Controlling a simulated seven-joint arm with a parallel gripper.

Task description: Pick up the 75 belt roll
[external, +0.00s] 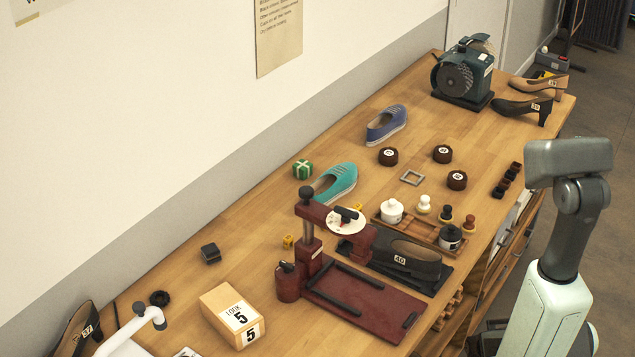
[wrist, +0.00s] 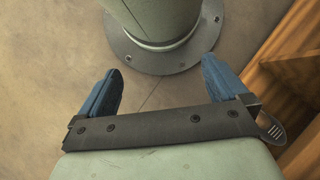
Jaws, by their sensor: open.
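Three dark brown belt rolls with round white labels lie on the wooden workbench in the external view: one at left (external: 388,157), one at back right (external: 442,154) and one at front right (external: 457,181). Their numbers are too small for me to tell which is 75. My gripper (wrist: 160,68) shows in the wrist view with its two blue fingers wide apart and nothing between them. It points down over the floor and my own base, beside the bench. No belt roll shows in the wrist view.
A wooden tray (external: 410,229) with pots and a dark red press (external: 365,300) stand nearer. A green grinder (external: 464,75) stands behind.

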